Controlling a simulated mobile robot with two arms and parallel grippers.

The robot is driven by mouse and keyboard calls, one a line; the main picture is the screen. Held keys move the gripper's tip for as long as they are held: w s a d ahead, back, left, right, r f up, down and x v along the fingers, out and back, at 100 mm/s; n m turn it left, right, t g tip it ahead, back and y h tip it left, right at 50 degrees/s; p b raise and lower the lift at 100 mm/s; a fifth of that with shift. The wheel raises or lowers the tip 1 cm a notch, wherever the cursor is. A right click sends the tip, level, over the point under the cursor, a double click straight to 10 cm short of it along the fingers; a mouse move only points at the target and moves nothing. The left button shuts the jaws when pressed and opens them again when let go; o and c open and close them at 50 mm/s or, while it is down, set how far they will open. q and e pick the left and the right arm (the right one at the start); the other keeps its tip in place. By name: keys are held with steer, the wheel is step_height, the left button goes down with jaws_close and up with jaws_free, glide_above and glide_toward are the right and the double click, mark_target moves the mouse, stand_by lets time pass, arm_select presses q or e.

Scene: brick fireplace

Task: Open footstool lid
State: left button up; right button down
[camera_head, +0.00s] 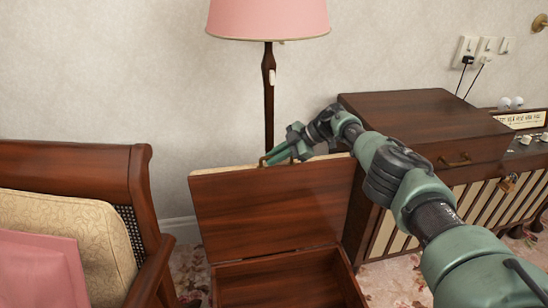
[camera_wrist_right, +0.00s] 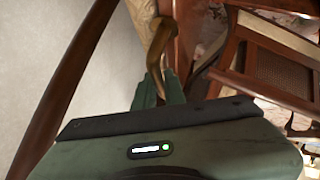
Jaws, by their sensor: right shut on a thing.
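The footstool (camera_head: 265,285) stands on the floor at the bottom middle of the head view, with its inside showing. Its wooden lid (camera_head: 270,212) is raised and stands near upright at the back, with a cream cushion edge along its top. In the right wrist view the handle (camera_wrist_right: 155,52) runs down to the green fingers (camera_wrist_right: 158,92); the fingertips are partly hidden. My left gripper is not in view.
A cane-sided armchair (camera_head: 140,190) with a pink cushion (camera_head: 40,268) stands at the left. A floor lamp (camera_head: 268,95) is behind the lid. A wooden cabinet (camera_head: 425,118) with a slatted front stands at the right, close to the lid and under my right arm.

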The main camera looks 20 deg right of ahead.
steer(key=shift+w+d, duration=0.15)
steer(key=shift+w, duration=0.05)
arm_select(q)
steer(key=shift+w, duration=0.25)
arm_select(e)
steer(key=c, duration=1.5)
jaws_free()
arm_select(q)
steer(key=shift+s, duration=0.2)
arm_select(e)
steer(key=shift+s, duration=0.1)
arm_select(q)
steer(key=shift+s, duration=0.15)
arm_select(e)
steer(key=shift+s, duration=0.1)
